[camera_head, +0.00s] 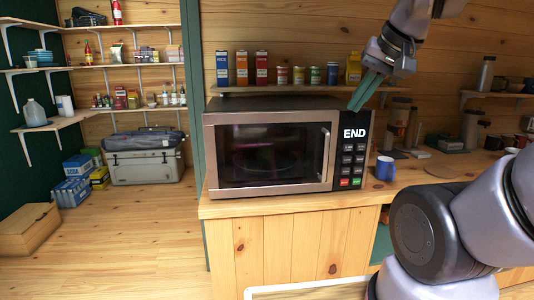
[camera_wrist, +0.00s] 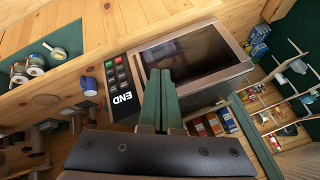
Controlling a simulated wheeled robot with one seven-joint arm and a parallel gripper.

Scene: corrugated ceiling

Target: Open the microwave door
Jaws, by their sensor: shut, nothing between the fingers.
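The microwave (camera_head: 265,152) stands on the wooden counter with its door shut. Its dark window faces me, and the vertical silver handle (camera_head: 324,154) is at the door's right edge, beside the black control panel (camera_head: 353,153) reading END. In the wrist view the microwave (camera_wrist: 190,55) appears turned, with the panel (camera_wrist: 118,85) to its left. My gripper (camera_head: 364,92) is above and in front of the panel's top right, apart from the handle. Its green fingers (camera_wrist: 160,95) are shut together with nothing between them, and they cover part of the microwave's front in the wrist view.
A blue mug (camera_head: 385,168) stands on the counter just right of the microwave. A shelf above holds cartons (camera_head: 241,68) and several cans. Bottles and jars (camera_head: 400,118) stand farther right. The space before the microwave door is clear.

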